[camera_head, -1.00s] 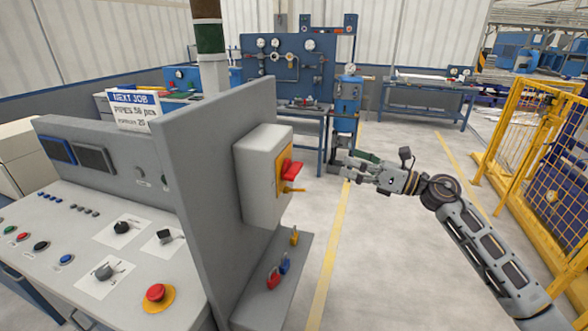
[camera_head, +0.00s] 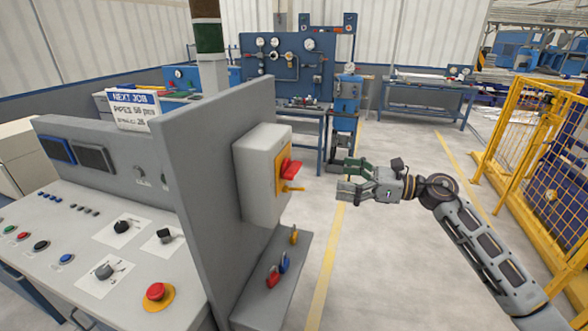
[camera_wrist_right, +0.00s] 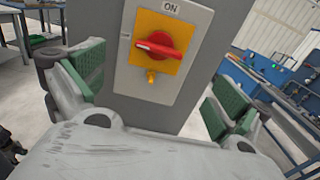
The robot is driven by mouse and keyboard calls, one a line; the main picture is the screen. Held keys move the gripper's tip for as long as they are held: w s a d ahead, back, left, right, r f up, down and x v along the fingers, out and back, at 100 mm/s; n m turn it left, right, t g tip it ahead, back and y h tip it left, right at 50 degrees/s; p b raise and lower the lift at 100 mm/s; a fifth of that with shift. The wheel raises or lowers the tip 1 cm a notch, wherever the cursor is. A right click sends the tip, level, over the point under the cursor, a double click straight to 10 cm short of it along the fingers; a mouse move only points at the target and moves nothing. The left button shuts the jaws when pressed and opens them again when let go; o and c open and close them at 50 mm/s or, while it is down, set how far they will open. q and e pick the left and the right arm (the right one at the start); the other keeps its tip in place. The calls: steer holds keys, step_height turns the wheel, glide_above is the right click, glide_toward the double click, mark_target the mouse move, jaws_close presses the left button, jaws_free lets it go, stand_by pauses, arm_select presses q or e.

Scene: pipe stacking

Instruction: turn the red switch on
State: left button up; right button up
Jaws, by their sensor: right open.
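The red switch (camera_head: 291,168) is a rotary handle on a yellow plate, on the side of a grey box (camera_head: 262,172) fixed to the control cabinet's panel. In the right wrist view the red switch (camera_wrist_right: 157,46) lies with its handle nearly level, slightly tilted, under an "ON" label (camera_wrist_right: 171,7). A small yellow tab (camera_wrist_right: 151,76) sits below it. My right gripper (camera_head: 345,177) is open and empty, apart from the switch and to its right in the head view. Its green-padded fingers (camera_wrist_right: 160,92) frame the switch box in the wrist view. My left gripper is not in view.
The grey control desk (camera_head: 100,240) with buttons and a red emergency button (camera_head: 156,292) stands at left. Red, blue and yellow padlocks (camera_head: 283,262) sit on a ledge below the box. A yellow fence (camera_head: 540,150) is at right. Floor between is clear.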

mark_target(298, 169)
steer(key=p+x, duration=0.3)
steer(key=x, duration=0.8)
steer(key=shift+r, duration=0.1)
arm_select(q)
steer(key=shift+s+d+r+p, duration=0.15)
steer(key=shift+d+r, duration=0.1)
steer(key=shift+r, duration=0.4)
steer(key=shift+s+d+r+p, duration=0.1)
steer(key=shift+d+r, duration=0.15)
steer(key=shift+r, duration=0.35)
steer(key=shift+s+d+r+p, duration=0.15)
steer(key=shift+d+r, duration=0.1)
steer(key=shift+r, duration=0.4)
arm_select(e)
steer(key=shift+x, duration=1.25)
steer(key=c, duration=0.9)
steer(key=shift+c, duration=0.2)
